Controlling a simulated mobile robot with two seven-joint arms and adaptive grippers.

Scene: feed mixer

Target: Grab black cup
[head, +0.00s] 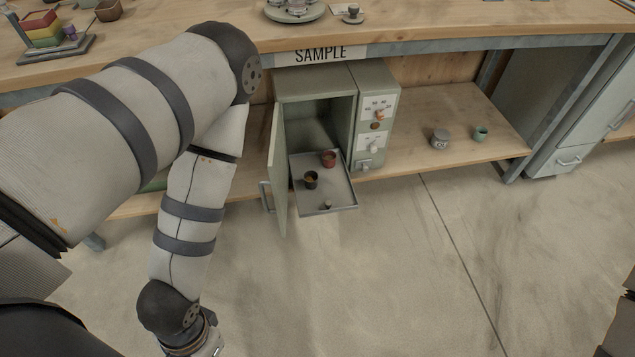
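The black cup (311,179) stands upright on the left side of a grey pull-out tray (340,196). Something yellowish shows inside it. The tray sticks out of the open grey-green cabinet (315,85) under the bench. A red cup (328,158) stands behind it to the right, and a small grey knobbed piece (327,205) is near the tray's front edge. My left arm reaches in from the left and bends down to the bottom edge; its gripper fingers are out of frame. My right gripper is not visible; only a dark bit shows at the right edge.
The open cabinet door (277,175) stands just left of the tray, between it and my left arm. A grey jar (440,139) and a green cup (481,134) stand on the lower shelf at right. The wooden bench top (440,22) overhangs the cabinet. The floor in front is clear.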

